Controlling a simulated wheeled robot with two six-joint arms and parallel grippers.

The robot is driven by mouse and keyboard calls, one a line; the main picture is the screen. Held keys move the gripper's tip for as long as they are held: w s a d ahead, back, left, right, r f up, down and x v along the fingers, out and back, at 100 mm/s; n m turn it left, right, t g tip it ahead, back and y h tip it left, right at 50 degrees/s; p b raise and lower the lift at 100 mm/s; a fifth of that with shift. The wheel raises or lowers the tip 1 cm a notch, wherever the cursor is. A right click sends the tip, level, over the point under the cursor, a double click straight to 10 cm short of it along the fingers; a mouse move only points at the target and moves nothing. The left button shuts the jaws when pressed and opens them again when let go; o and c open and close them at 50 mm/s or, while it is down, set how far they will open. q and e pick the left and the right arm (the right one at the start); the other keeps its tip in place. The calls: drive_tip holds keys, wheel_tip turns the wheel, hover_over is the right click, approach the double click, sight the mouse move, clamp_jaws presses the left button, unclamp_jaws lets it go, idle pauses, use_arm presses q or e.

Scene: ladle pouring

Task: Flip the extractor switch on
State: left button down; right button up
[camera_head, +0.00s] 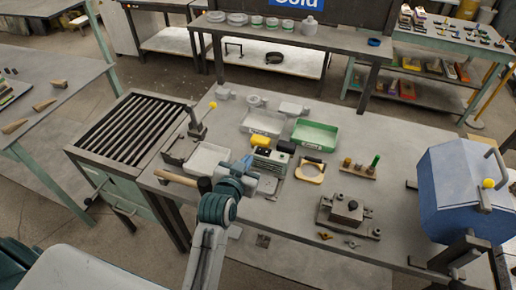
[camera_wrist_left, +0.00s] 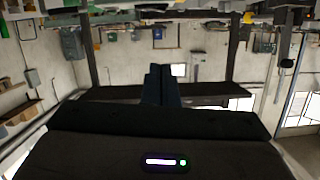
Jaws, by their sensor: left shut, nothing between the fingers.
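I cannot clearly make out the extractor switch in either view. My left gripper (camera_head: 247,162) reaches over the front left part of the grey workbench (camera_head: 290,222) in the head view. Its fingers (camera_wrist_left: 160,86) are together in the left wrist view, with nothing between them. A small pale control box (camera_head: 272,158) stands just beyond and right of the gripper; I cannot tell whether they touch. The wrist view is upside down and looks across the room to a far wall with grey boxes (camera_wrist_left: 72,43) on it. My right gripper is in neither view.
A white tray (camera_head: 226,151) and a wooden-handled tool (camera_head: 177,177) lie left of the gripper. A green tray (camera_head: 316,143) is behind. A dark metal fixture (camera_head: 346,212) and a blue drum (camera_head: 462,195) stand to the right. A slatted grate (camera_head: 130,132) adjoins the bench at left.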

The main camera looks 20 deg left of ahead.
use_arm(q)
drive_tip(key=shift+w+d+r, duration=0.2)
drive_tip(key=shift+w, duration=0.2)
drive_tip(key=p, duration=0.4)
hover_over(263, 151)
drive_tip(key=s, duration=0.3)
drive_tip(key=f, duration=0.3)
drive_tip(key=a+f, duration=0.1)
drive_tip(key=f, duration=0.1)
drive_tip(key=f+p, duration=0.1)
drive_tip(key=shift+w+a+f, duration=0.2)
drive_tip(key=shift+w, duration=0.2)
